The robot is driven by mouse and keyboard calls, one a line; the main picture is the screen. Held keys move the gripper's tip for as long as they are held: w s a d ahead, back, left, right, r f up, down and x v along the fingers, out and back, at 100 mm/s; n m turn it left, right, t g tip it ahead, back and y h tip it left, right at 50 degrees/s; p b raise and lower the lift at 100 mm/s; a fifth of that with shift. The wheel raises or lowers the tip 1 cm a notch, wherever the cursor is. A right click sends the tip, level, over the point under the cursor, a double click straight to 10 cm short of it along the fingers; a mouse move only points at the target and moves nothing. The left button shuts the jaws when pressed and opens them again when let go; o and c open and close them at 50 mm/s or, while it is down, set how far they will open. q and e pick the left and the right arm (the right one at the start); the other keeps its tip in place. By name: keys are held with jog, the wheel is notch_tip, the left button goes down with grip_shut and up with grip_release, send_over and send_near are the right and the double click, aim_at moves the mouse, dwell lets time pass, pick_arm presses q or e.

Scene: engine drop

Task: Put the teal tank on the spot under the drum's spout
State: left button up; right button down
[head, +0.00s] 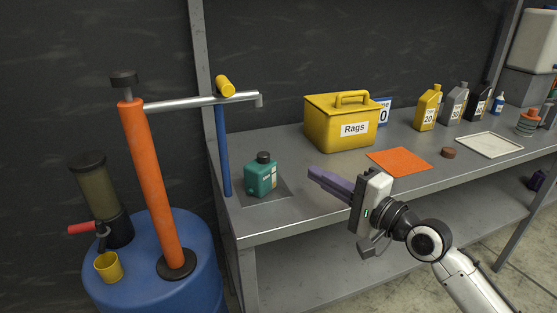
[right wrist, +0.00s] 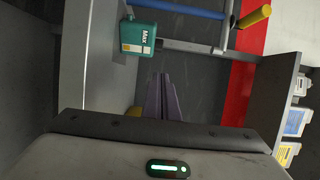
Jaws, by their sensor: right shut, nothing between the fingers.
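The teal tank (head: 261,179) with a dark cap stands upright on the dark square spot (head: 284,194) near the left end of the bench. The silver spout (head: 205,102) of the orange pump (head: 152,185) on the blue drum (head: 200,278) ends above the tank, apart from it. My right gripper (head: 328,181) is to the right of the tank, clear of it, with its purple fingers shut and empty. In the right wrist view the tank (right wrist: 138,37) shows beyond and left of the closed fingers (right wrist: 166,98). My left gripper is out of view.
A yellow Rags box (head: 328,124) stands behind my right gripper. An orange cloth (head: 400,161), a brown puck (head: 448,153) and a white tray (head: 488,145) lie to the right, with several bottles behind. A blue post (head: 223,150) rises at the bench's left end.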

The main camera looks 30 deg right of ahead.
send_near(266, 159)
jog(key=w+d, duration=0.1)
jog(key=w, duration=0.1)
jog(key=w+d, duration=0.1)
jog(key=d, duration=0.1)
jog(key=shift+w+d+r+p, duration=0.1)
jog(key=shift+w+d+p, duration=0.15)
jog(key=shift+w+p, duration=0.1)
jog(key=shift+w+a+p, duration=0.35)
jog(key=shift+w+a, duration=0.45)
jog(key=shift+a, duration=0.2)
jog(key=shift+w+a, duration=0.4)
jog(key=shift+a, duration=0.2)
jog(key=shift+w, duration=0.1)
jog(key=shift+w+a+r+p, duration=0.1)
jog(key=shift+w+a+p, duration=0.3)
jog(key=shift+p, duration=0.55)
jog(key=shift+a, duration=0.25)
jog(key=shift+f, duration=0.25)
